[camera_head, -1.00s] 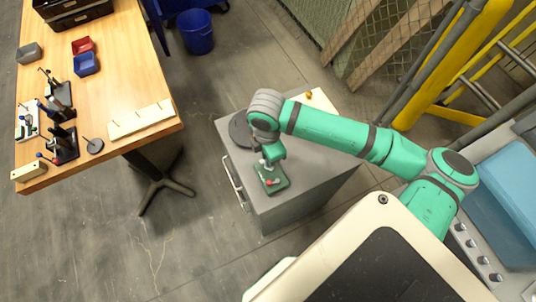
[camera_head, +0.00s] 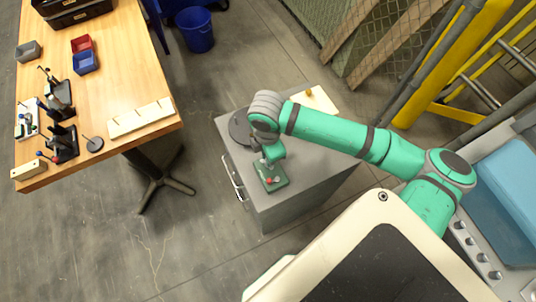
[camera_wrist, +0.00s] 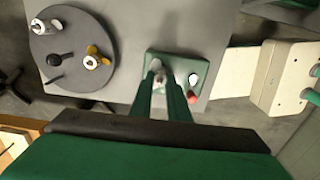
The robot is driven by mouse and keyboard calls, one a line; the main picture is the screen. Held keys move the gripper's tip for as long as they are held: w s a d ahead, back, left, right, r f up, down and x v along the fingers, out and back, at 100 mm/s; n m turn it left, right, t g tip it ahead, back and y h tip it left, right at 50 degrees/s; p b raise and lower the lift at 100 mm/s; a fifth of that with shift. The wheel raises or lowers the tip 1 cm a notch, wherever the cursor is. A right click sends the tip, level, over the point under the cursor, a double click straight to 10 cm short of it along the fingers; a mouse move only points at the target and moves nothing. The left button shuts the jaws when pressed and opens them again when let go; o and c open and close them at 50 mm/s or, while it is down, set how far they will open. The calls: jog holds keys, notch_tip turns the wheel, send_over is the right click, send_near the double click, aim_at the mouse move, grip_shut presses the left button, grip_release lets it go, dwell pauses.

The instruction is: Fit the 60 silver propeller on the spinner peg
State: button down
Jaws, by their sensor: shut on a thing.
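My gripper (camera_head: 267,157) is over the green base (camera_head: 275,185) on the grey cabinet. In the wrist view its fingers (camera_wrist: 160,88) are shut on a small silver piece (camera_wrist: 158,78), which looks like the silver propeller. It is mostly hidden between the fingers, so its number cannot be read. The fingers are over the green base (camera_wrist: 190,62), which carries a red knob (camera_wrist: 192,97) and a pale disc (camera_wrist: 193,79). The spinner peg is not clearly visible; whether the piece touches it I cannot tell.
A dark round tray (camera_wrist: 72,22) left of the base in the wrist view bears a pale propeller (camera_wrist: 38,26), a yellow one (camera_wrist: 93,57) and a black knob (camera_wrist: 54,60). A cream board (camera_head: 322,102) lies behind my arm. A wooden workbench (camera_head: 120,75) stands apart at left.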

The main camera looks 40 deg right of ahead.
jog(key=c, duration=1.6)
grip_release()
jog(key=shift+r, duration=0.1)
notch_tip(320, 180, up, 15)
jog(key=shift+a+f, duration=0.1)
jog(key=shift+f, duration=0.1)
jog(key=shift+w, duration=0.1)
